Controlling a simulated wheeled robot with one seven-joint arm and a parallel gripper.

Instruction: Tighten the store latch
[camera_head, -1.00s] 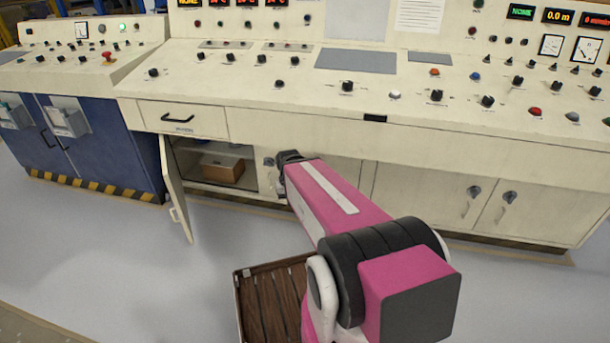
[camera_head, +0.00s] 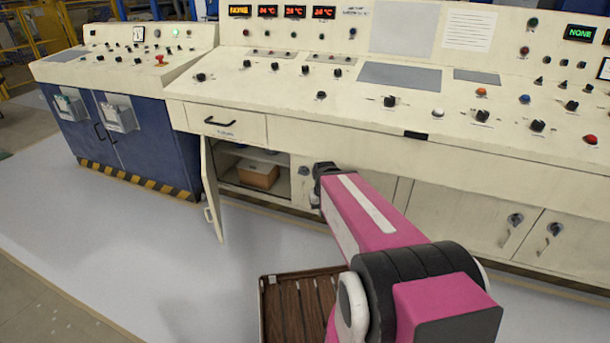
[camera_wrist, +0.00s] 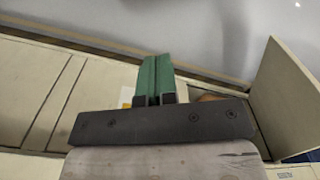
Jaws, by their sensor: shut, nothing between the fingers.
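Dark round latches show on the cabinet doors under the console: one (camera_head: 304,170) just left of my arm's end, and two on the right doors (camera_head: 515,219) (camera_head: 555,228). I cannot tell which is the store latch. The left cabinet door (camera_head: 211,188) stands open, with a brown box (camera_head: 258,175) inside; the door also shows at the right of the wrist view (camera_wrist: 284,98). My gripper (camera_wrist: 154,78) has green fingers closed together with nothing seen between them. It is in front of the cabinet fronts, beside the open compartment. In the head view my arm hides its fingertips.
The console (camera_head: 330,117) with knobs and displays overhangs the cabinets. A drawer (camera_head: 224,123) above the open compartment is shut. A blue cabinet (camera_head: 130,140) stands at left. A brown slatted surface (camera_head: 290,305) lies beside my arm. The grey floor (camera_head: 130,250) at left is clear.

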